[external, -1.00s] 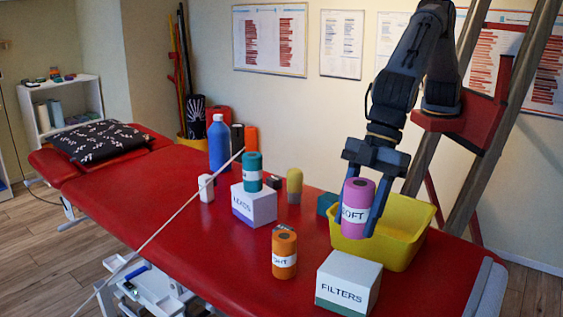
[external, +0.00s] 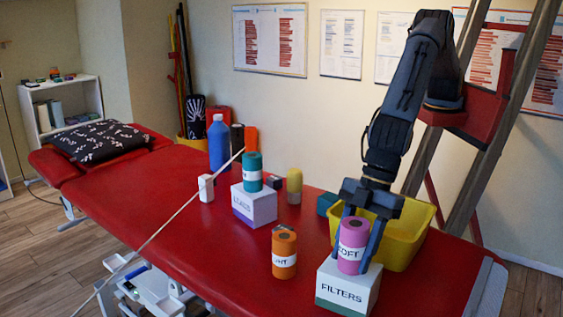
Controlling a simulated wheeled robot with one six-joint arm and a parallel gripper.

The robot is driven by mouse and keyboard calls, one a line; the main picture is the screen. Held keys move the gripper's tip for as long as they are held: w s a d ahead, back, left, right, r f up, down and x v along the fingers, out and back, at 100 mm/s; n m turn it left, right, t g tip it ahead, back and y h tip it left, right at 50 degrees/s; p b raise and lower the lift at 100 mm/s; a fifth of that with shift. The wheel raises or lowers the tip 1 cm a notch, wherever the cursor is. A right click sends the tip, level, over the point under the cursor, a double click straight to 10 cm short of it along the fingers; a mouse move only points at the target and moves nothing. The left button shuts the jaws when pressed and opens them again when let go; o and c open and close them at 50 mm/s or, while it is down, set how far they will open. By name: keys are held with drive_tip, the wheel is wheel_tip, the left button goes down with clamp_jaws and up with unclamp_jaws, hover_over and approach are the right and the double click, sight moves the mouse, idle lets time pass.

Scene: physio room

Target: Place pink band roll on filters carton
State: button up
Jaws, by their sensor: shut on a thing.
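The pink band roll (external: 352,239), with a white label reading SOFT, is upright between the fingers of my gripper (external: 357,262). My gripper is shut on it from above. The filters carton (external: 346,288), a white box with a green lower band, stands at the front of the red table. The roll is over the carton's top, and its lower end appears to meet that top. I cannot tell whether it rests there or hangs just above.
An orange roll (external: 284,254) stands left of the carton. A yellow bin (external: 412,247) is behind it on the right. The leads carton (external: 262,208) bears a teal roll (external: 252,172). A thin pale stick (external: 160,232) slants across the left. The table (external: 130,197) is clear at centre left.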

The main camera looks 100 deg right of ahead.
sight(364, 219)
drive_tip(key=shift+f, duration=0.15)
drive_tip(key=o, duration=1.3)
drive_tip(key=shift+r, duration=0.3)
drive_tip(key=b+v, duration=0.2)
drive_tip(key=v, duration=1)
